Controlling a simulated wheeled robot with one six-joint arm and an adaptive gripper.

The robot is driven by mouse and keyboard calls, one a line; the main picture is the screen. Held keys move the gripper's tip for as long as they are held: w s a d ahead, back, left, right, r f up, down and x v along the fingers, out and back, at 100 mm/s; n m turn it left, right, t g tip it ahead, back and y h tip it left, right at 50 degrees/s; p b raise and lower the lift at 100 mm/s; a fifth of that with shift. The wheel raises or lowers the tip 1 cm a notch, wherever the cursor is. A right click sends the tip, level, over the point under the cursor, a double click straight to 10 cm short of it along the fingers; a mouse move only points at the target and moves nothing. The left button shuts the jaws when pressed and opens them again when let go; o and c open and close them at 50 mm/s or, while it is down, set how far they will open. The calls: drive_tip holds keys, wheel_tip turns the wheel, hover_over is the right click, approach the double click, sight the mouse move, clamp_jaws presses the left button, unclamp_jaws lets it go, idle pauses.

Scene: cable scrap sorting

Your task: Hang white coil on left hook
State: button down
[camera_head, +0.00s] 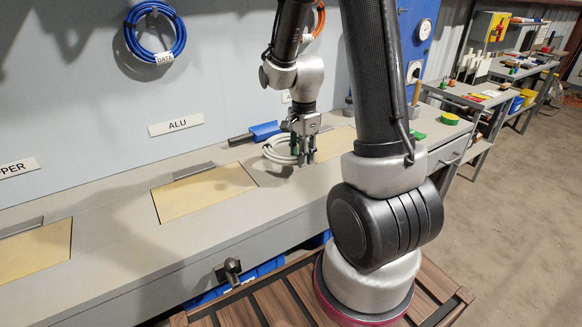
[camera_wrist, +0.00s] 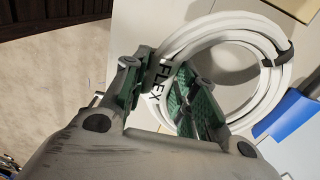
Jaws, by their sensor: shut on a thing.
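The white coil (camera_head: 277,151) is at the back of the bench, low over the bench top; I cannot tell whether it touches. It carries a FLEX tag and a dark tie, and fills the upper middle of the wrist view (camera_wrist: 238,22). My gripper (camera_head: 307,156) points down and is shut on the coil's near side by the tag, with a green-padded finger on each side in the wrist view (camera_wrist: 168,82). A hook (camera_head: 152,10) at the wall's upper left bears a blue coil (camera_head: 130,38) tagged DATA. An orange coil (camera_head: 320,18) hangs further right, mostly behind my arm.
A blue-handled tool (camera_head: 264,131) lies just behind the white coil. Flat tan panels (camera_head: 205,191) are set in the bench (camera_head: 120,200). An ALU sign (camera_head: 176,124) is on the wall. Green items (camera_head: 449,119) sit at the right end. The bench's left part is clear.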

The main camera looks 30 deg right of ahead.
sight(302, 183)
wheel_tip(302, 183, down, 7)
drive_tip(key=shift+f, duration=0.15)
idle(0.4)
drive_tip(key=c, duration=1.1)
unclamp_jaws()
drive_tip(key=shift+f, duration=0.15)
drive_tip(key=shift+c, duration=0.2)
drive_tip(key=r, duration=0.8)
drive_tip(key=shift+w+a+r, duration=0.15)
drive_tip(key=shift+a+r, duration=0.05)
drive_tip(key=s+a+r+n+t, duration=0.2)
drive_tip(key=s+r+n, duration=0.6)
drive_tip(key=s+r, duration=0.1)
drive_tip(key=s+a+r+n+t, duration=0.1)
drive_tip(key=s+r+n+t, duration=0.1)
drive_tip(key=s+r+n, duration=0.7)
wheel_tip(302, 183, up, 2)
drive_tip(key=shift+a+r+n, duration=0.25)
drive_tip(key=shift+a+n, duration=0.05)
drive_tip(key=shift+a, duration=0.05)
